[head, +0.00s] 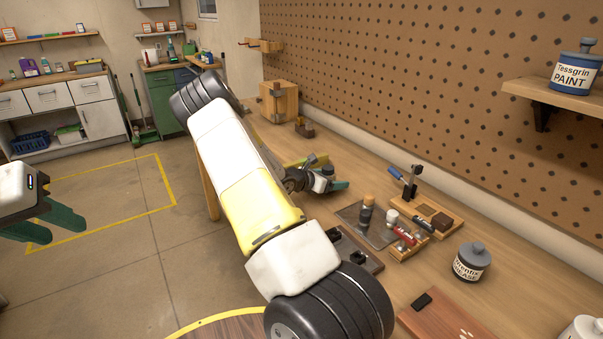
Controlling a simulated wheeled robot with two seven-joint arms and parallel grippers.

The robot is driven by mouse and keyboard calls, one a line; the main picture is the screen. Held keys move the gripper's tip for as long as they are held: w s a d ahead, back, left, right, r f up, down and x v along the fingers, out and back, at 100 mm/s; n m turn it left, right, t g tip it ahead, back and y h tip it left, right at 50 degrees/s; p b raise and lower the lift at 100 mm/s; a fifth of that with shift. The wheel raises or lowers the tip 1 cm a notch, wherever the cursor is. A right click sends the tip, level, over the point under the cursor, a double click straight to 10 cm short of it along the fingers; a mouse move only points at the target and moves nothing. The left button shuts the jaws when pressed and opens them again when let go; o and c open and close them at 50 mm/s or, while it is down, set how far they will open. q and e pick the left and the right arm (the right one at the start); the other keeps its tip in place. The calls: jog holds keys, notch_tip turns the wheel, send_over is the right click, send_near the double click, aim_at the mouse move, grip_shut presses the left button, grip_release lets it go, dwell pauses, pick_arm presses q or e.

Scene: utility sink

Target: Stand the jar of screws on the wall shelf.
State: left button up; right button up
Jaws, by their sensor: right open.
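No jar can be made out as holding screws. A grey-lidded jar labelled as grease (471,263) stands upright on the workbench (440,190). A whitish jar (582,329) is cut off at the bottom right corner, its contents not readable. The wall shelf (553,97) on the pegboard at the right carries a blue-lidded jar labelled PAINT (575,72). My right gripper (338,185) is open low over the bench, left of these jars, partly hidden by its wrist. My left gripper (45,222) is at the far left over the floor, its green fingers apart and empty.
Near my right gripper lie a grey tray with a brown-capped bottle (366,213), a small wooden rack (409,246) and a wooden board with a brown block (440,219). A reddish board (450,318) lies in front. A wooden box (280,101) stands farther back.

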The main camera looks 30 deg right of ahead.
jog(key=shift+d, duration=0.15)
jog(key=c, duration=1.7)
grip_shut()
jog(key=shift+w+r, duration=0.1)
